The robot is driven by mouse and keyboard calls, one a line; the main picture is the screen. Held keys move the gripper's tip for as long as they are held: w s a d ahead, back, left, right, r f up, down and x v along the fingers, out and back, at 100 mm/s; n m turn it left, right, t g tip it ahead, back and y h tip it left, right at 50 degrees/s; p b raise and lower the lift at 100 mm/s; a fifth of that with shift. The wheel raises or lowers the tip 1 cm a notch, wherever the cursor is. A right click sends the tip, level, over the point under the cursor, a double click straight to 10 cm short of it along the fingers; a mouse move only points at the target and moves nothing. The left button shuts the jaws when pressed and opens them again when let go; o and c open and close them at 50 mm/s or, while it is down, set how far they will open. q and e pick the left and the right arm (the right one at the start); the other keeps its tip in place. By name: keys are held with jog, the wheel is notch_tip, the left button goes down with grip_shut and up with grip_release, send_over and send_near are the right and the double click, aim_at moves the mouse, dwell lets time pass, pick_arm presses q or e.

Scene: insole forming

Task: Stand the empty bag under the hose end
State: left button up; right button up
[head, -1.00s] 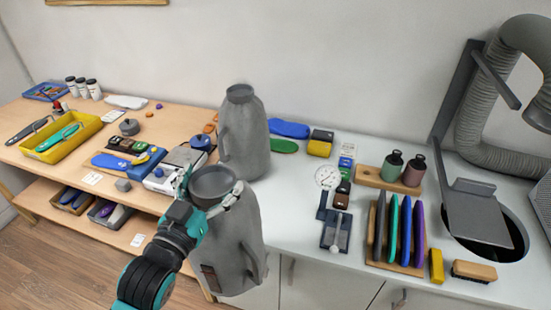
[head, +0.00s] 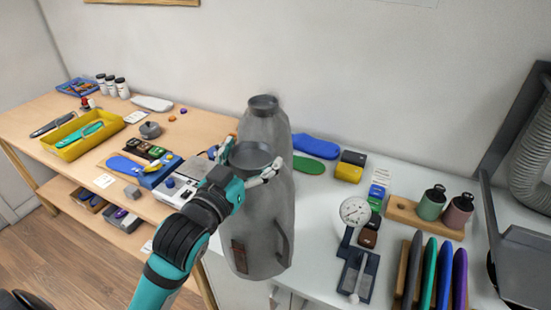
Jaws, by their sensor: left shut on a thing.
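Two grey bags with dark round collars are in the head view. One bag (head: 258,232) is held upright in front of the benches by my left gripper (head: 257,180), which is shut around its neck just below the collar. This bag has a brown patch and a side handle. The other bag (head: 266,125) stands behind it on the bench, partly hidden by the held one. A ribbed grey hose (head: 533,160) shows at the right edge. Its end is out of view. My right gripper is not in view.
The white bench (head: 330,195) holds a dial gauge (head: 355,211), two bottles in a wooden block (head: 400,209), upright insoles (head: 430,275) and blue and green insoles. The wooden table (head: 75,103) at left holds a yellow tray (head: 58,144) and tools. A dark plate (head: 525,262) sits at the right.

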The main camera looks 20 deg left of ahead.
aim_at(259, 149)
pick_arm(q)
jog(key=w+b, duration=0.2)
jog(key=b, duration=0.1)
jog(key=w+b, duration=0.2)
jog(key=shift+a+f, duration=0.1)
jog(key=shift+f, duration=0.15)
jog(key=w+p, duration=0.2)
jog(key=w, duration=0.5)
jog(key=shift+a, duration=0.2)
jog(key=f, duration=0.2)
jog(key=w+f+p, duration=0.1)
jog(key=f, duration=0.1)
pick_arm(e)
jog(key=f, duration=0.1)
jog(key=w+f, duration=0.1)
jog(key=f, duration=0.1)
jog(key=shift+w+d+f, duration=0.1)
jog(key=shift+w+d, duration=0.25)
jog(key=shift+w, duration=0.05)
pick_arm(q)
jog(key=o, duration=1.3)
jog(key=shift+f, duration=0.2)
jog(key=shift+c, duration=0.2)
jog(key=shift+o, duration=0.9)
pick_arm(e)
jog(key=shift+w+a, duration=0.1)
